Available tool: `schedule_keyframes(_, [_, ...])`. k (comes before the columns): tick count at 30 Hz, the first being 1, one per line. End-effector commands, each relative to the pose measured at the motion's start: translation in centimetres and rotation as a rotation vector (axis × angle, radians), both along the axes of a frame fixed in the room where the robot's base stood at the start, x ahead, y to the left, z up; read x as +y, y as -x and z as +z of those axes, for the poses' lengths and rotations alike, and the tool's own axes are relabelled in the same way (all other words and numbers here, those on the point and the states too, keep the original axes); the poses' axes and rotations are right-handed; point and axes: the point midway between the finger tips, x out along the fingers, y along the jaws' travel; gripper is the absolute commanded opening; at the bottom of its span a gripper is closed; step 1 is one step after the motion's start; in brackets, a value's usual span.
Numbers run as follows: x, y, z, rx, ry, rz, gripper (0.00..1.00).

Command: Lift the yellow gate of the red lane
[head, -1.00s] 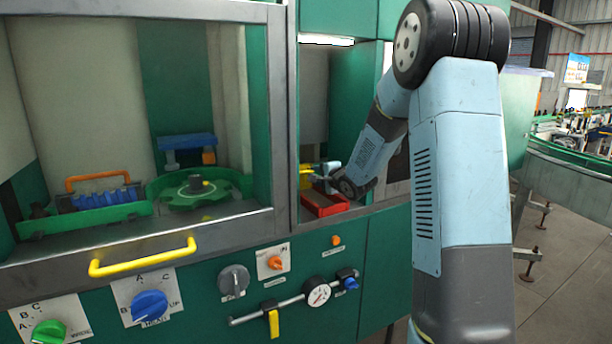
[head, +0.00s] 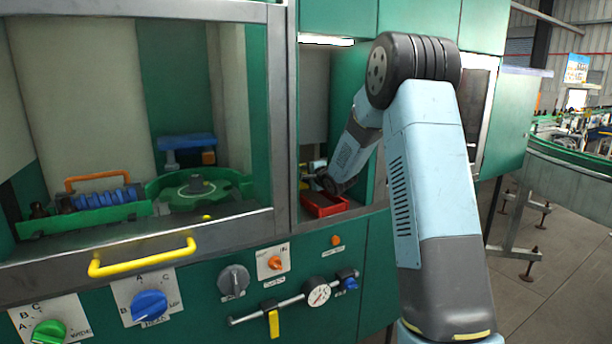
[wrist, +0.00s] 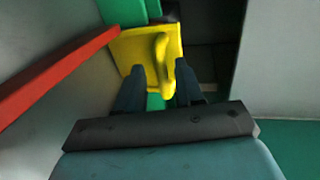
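The yellow gate (wrist: 141,49) is a square plate with a raised upright yellow handle, seen at the top middle of the wrist view. My gripper (wrist: 160,66) is open, with its two dark fingers on either side of the handle. The handle's near end is close to the right finger; I cannot tell whether they touch. A red rail (wrist: 52,76) runs along the left of the wrist view. In the head view, a red tray-like part (head: 324,206) sits in the narrow bay below my wrist, and the gate is mostly hidden there.
Bay walls stand close on both sides of my gripper, with a pale wall (wrist: 284,60) at right. A green part (wrist: 124,11) lies beyond the gate. Left of the bay is a windowed cabinet with a yellow handle bar (head: 142,257). Knobs and a gauge (head: 317,292) sit below.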

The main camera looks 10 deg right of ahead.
Motion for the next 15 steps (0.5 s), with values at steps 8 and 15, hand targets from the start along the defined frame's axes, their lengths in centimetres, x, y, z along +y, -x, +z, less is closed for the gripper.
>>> schedule_keyframes(8, [0.0, 0.02, 0.0, 0.0, 0.0, 0.0, 0.09])
schedule_keyframes(15, [-0.01, 0.05, -0.08, 0.002, 0.001, 0.0, 0.0])
